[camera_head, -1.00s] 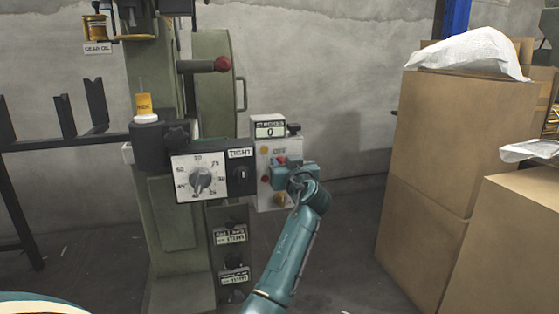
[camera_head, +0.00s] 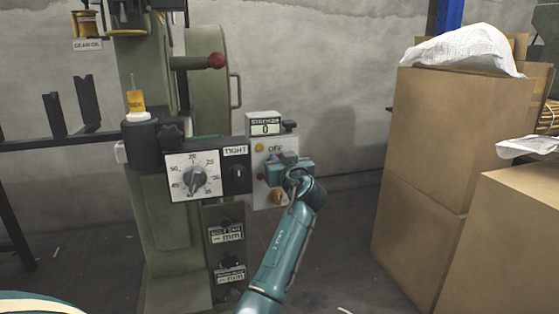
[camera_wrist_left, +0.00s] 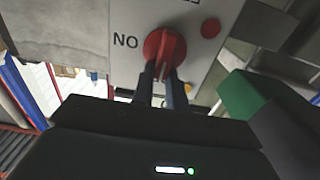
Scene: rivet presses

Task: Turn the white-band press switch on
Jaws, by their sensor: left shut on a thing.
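The press switch is a red rotary knob (camera_wrist_left: 163,46) on a light grey panel, seen close in the left wrist view. Lettering reading "NO" in that view stands beside it. My left gripper (camera_wrist_left: 164,74) has its two dark fingers shut on the knob's ridge. In the head view my left gripper (camera_head: 289,170) is at the grey switch panel (camera_head: 266,190), below the "OFF" label, and hides the knob. A white band on the press cannot be made out. My right gripper is not in view.
The green press (camera_head: 160,235) carries a dial box (camera_head: 192,174) left of the panel and a red-tipped lever (camera_head: 215,61) above. A counter display (camera_head: 265,128) tops the panel. Cardboard boxes (camera_head: 425,150) stand at the right, with open floor between.

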